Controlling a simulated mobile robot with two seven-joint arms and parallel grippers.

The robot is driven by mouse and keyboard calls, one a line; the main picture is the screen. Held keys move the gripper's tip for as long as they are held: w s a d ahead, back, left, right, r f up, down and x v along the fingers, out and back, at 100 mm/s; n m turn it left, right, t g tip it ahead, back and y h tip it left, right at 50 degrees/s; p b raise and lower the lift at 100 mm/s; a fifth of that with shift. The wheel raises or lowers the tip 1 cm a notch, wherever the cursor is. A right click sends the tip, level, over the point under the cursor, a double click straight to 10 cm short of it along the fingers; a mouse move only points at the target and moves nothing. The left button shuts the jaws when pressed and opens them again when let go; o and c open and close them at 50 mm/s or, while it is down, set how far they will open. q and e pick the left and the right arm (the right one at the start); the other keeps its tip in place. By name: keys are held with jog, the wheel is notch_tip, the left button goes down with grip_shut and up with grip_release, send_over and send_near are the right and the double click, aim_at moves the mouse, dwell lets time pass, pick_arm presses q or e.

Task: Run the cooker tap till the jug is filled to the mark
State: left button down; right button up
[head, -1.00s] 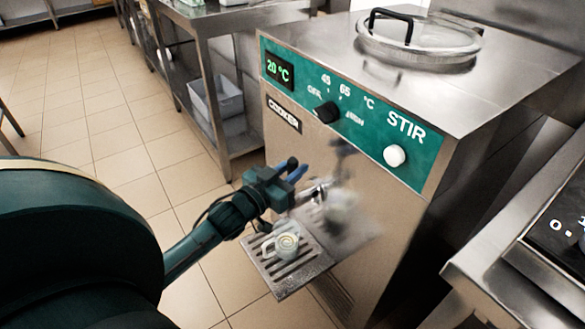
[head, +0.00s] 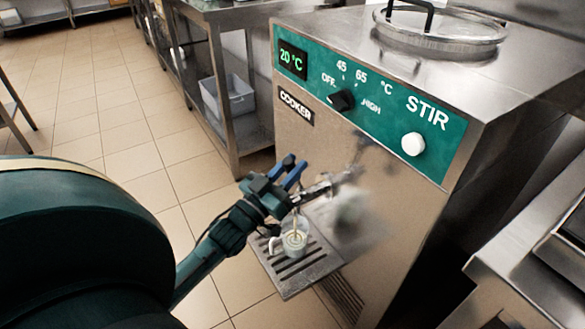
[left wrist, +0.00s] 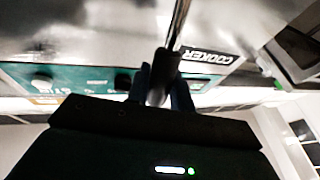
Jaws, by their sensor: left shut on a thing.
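The jug (head: 294,242), small and pale with a handle on its left, stands upright on the slatted drip tray (head: 318,270) of the cooker (head: 400,225). A thin pale stream (head: 296,222) falls into it from the metal tap (head: 322,187). Pale liquid shows inside; the fill mark and exact level are too small to read. My left gripper (head: 289,174) is at the tap. In the left wrist view its fingers (left wrist: 160,84) are shut on the dark tap handle (left wrist: 165,66), which has a metal rod. My right gripper is not in view.
The cooker's green panel (head: 375,120) reads 20 °C and has a black dial (head: 341,100) and a white STIR button (head: 413,144). A clear lid (head: 440,32) sits on top. A steel table with a grey bin (head: 229,95) stands behind at left. Tiled floor is open at left.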

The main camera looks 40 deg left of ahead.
pick_arm(q)
jog(key=c, duration=1.3)
grip_release()
jog(key=shift+s, duration=0.1)
jog(key=p+v, duration=0.1)
jog(key=v, duration=1.2)
